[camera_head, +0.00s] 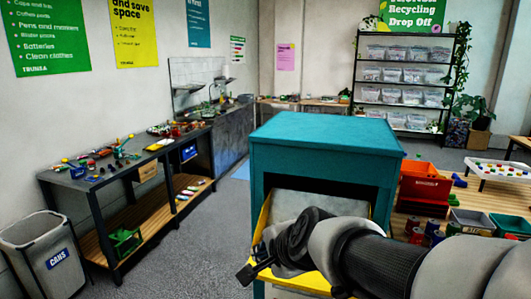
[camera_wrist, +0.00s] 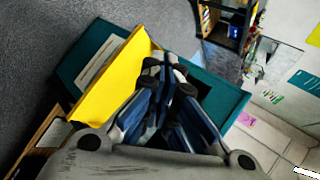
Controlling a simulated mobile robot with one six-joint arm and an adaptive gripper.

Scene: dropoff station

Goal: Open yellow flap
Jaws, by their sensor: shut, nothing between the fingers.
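The teal drop-off box (camera_head: 325,135) stands in the middle of the head view, with a front opening below its top. The yellow flap (camera_head: 262,222) shows there as a yellow left edge beside a pale grey inner panel (camera_head: 305,204). More yellow shows below my arm. The flap looks tilted outward, but my arm hides much of it. In the wrist view the yellow flap (camera_wrist: 112,88) lies just left of my gripper (camera_wrist: 166,68), with the teal box (camera_wrist: 222,98) around it. My gripper is shut and empty, close to the flap; I cannot tell whether they touch.
A workbench (camera_head: 135,165) with small items runs along the left wall. A grey cans bin (camera_head: 40,245) stands at front left. Red crates (camera_head: 424,182) and other containers are right of the box. Grey floor (camera_head: 205,240) is clear between bench and box.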

